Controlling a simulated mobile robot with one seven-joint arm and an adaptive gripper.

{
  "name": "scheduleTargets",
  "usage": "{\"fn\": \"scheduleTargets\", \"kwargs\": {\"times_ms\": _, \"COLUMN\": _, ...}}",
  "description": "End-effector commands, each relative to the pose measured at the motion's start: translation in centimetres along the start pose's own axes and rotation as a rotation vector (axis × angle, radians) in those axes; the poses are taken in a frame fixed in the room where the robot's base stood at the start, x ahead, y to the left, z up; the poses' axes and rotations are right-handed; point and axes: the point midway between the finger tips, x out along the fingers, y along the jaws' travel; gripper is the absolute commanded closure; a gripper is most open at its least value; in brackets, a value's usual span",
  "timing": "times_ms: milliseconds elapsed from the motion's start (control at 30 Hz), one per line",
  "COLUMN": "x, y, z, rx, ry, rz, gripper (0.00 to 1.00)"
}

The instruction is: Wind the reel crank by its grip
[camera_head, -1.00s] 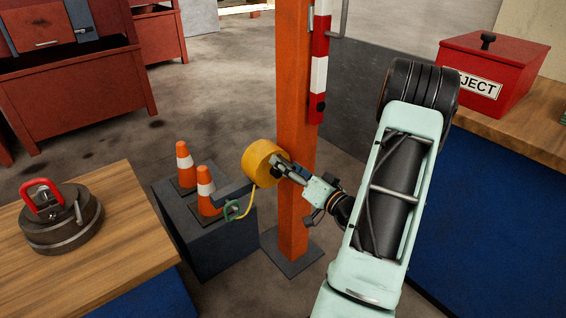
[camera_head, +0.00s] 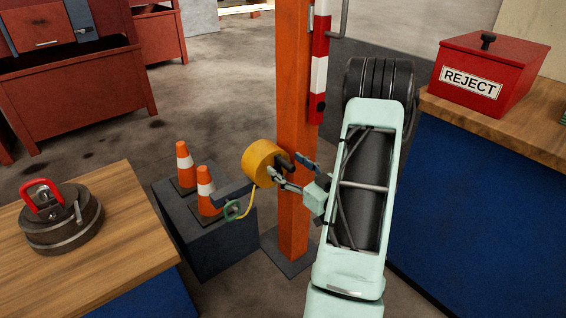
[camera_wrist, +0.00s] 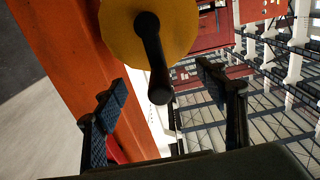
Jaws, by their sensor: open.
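The yellow reel (camera_head: 262,163) is mounted on the orange post (camera_head: 294,130), with a yellow cable and a green hook hanging from it. In the wrist view the reel (camera_wrist: 150,25) carries a black crank arm that ends in a black grip (camera_wrist: 160,90). My gripper (camera_head: 293,171) is open beside the reel. In the wrist view my open gripper (camera_wrist: 160,85) has one finger on each side of the grip, which shows between the fingertips. No contact shows, and how deep the grip lies between the fingers is hard to tell.
Two traffic cones (camera_head: 206,190) stand on a dark box (camera_head: 215,240) left of the post. A red-and-white striped bar (camera_head: 319,70) runs along the post. A wooden bench with a red REJECT box (camera_head: 490,75) is at right. A round device with a red handle (camera_head: 60,218) sits on the left table.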

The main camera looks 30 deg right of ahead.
Motion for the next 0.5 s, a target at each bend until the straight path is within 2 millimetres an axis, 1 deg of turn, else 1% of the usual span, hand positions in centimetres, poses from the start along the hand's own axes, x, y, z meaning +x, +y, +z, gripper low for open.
{"fn": "scheduleTargets", "kwargs": {"times_ms": 233, "x": 0.05, "y": -0.15, "z": 0.36, "rx": -0.04, "ry": -0.005, "rz": -0.001, "gripper": 0.35}}
{"fn": "scheduleTargets", "kwargs": {"times_ms": 500, "x": 0.05, "y": -0.18, "z": 0.21, "rx": -0.123, "ry": -0.003, "rz": -0.004, "gripper": 0.35}}
